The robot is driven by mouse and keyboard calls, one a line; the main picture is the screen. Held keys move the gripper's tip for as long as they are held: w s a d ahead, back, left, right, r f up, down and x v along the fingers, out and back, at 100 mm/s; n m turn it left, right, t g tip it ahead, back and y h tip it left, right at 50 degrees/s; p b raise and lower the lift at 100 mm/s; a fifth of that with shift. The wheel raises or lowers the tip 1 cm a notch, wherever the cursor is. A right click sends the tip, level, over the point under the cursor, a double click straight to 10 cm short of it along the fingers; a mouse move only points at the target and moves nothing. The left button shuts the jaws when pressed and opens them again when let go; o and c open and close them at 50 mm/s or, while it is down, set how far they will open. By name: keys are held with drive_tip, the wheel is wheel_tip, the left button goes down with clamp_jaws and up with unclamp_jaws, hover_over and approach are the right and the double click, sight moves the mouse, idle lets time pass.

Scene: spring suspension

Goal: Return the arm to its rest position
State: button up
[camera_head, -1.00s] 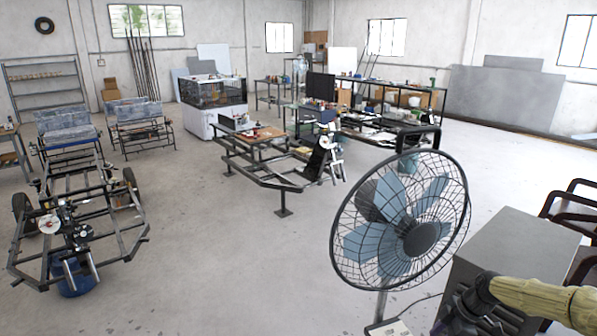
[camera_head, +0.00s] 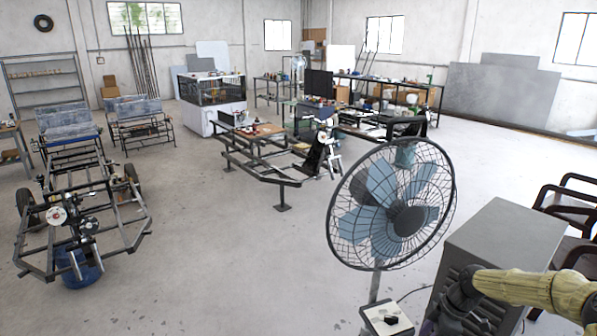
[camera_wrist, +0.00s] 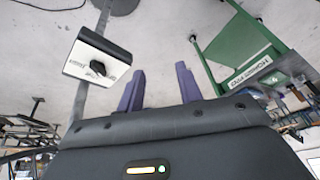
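My arm (camera_head: 535,290) reaches in from the lower right of the head view, in front of the grey cabinet. My gripper is at the bottom edge there, mostly cut off. In the wrist view my gripper (camera_wrist: 160,69) shows two purple fingers standing apart. Nothing is visible between them but pale floor. The fingers are near a white control box (camera_wrist: 97,57) with a black knob, which lies to their left in that view. I cannot tell whether they touch anything.
A blue-bladed standing fan (camera_head: 392,205) is left of my arm, its control box (camera_head: 388,318) below. A grey cabinet (camera_head: 505,240) and dark chairs (camera_head: 565,210) are close on the right. A green frame (camera_wrist: 245,50) shows in the wrist view. Open floor (camera_head: 240,250) lies left of the fan.

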drive_tip(key=s+a+r+m+t+h, duration=0.1)
drive_tip(key=s+a+r+m+h, duration=0.1)
drive_tip(key=s+a+r+m, duration=0.4)
drive_tip(key=s+a+r+m+t+h, duration=0.1)
drive_tip(key=s+a+r+m+h, duration=0.1)
drive_tip(key=s+a+r+m, duration=0.4)
drive_tip(key=s+a+m, duration=0.3)
drive_tip(key=s+a, duration=0.2)
drive_tip(key=a, duration=0.1)
drive_tip(key=shift+s+a+r, duration=0.25)
drive_tip(key=shift+s+a, duration=0.05)
drive_tip(key=shift+s, duration=0.05)
idle(0.5)
